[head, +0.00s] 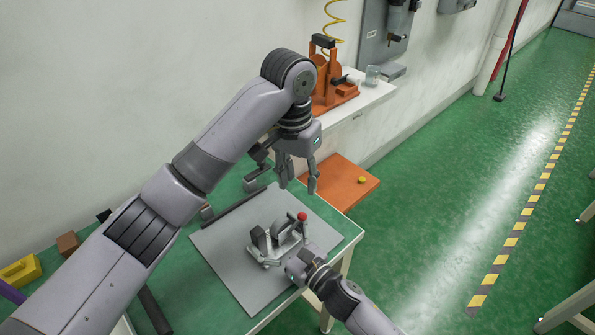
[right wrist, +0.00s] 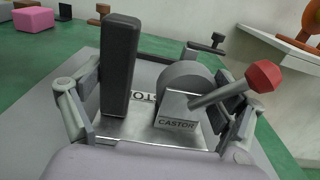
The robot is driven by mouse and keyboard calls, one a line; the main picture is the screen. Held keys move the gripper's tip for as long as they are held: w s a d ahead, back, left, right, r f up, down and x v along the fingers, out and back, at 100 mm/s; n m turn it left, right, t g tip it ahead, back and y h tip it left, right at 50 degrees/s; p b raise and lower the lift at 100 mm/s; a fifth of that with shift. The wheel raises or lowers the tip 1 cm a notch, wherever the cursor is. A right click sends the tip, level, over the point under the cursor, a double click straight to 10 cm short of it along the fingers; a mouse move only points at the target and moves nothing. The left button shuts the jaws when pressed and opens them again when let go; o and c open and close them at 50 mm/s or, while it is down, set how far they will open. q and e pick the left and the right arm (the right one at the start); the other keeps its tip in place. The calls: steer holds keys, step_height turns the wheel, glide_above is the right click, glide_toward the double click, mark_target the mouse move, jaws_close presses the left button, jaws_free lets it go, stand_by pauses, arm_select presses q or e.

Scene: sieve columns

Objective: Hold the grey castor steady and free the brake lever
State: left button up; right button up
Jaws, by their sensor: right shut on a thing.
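The grey castor (head: 283,229) sits on a grey mat on the green table. In the right wrist view, a round grey wheel (right wrist: 184,78) stands behind a block marked CASTOR (right wrist: 178,122), beside a tall dark upright piece (right wrist: 120,66). The brake lever (right wrist: 222,93) slants up to a red knob (right wrist: 264,76); the knob (head: 302,216) also shows in the head view. My right gripper (head: 279,254) is shut on the castor, one finger on each side. My left gripper (head: 298,190) is open and empty above and behind the castor, fingers pointing down, apart from the knob.
The grey mat (head: 226,262) has bare room left of and in front of the castor. A dark bar (head: 235,209) lies along its back edge. An orange stand (head: 329,85) is on a white shelf.

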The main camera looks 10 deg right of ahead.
steer(key=o, duration=1.2)
